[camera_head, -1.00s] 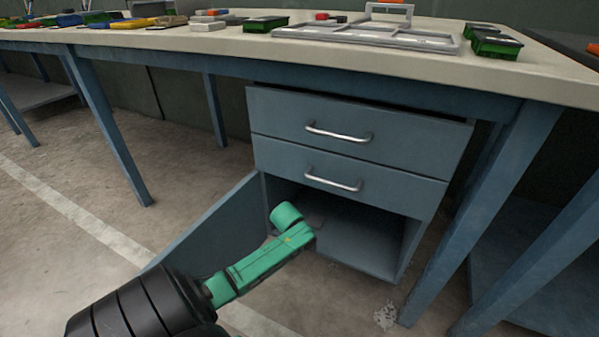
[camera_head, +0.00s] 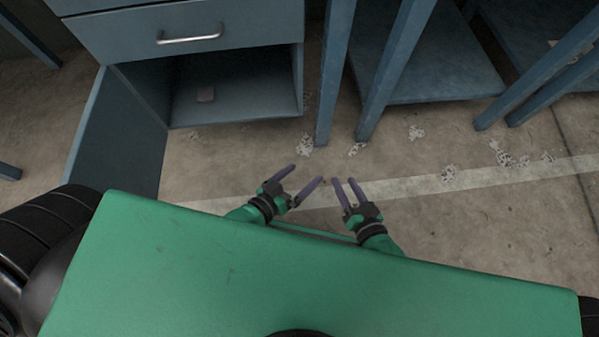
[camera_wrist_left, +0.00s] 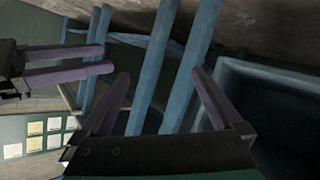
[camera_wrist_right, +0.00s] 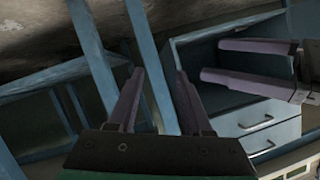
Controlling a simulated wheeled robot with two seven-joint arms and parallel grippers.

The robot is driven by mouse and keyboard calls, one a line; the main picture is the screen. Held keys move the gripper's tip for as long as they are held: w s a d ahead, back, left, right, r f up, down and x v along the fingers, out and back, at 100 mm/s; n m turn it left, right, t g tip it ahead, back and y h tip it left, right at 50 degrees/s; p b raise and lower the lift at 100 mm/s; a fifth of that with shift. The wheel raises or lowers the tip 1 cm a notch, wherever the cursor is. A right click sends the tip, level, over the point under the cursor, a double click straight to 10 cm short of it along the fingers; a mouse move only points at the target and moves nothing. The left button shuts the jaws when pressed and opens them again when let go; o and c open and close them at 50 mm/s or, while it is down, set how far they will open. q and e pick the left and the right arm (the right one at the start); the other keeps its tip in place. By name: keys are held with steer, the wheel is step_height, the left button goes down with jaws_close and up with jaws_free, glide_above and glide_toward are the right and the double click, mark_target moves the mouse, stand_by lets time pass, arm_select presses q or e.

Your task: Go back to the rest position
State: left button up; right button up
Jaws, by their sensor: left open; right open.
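My left gripper (camera_head: 296,184) is open and empty in front of my green body in the head view. My right gripper (camera_head: 344,181) is open and empty just to its right, and the two are apart. The left wrist view shows the left fingers (camera_wrist_left: 160,92) spread, with the right gripper's fingers (camera_wrist_left: 85,62) at the left. The right wrist view shows the right fingers (camera_wrist_right: 156,85) spread, with the left gripper's fingers (camera_wrist_right: 250,62) at the right.
The blue cabinet (camera_head: 245,25) stands ahead at the left. Whitish scraps (camera_head: 510,158) lie on the concrete floor (camera_head: 460,215).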

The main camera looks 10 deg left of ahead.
steer(key=shift+w, duration=0.1)
stand_by(0.4)
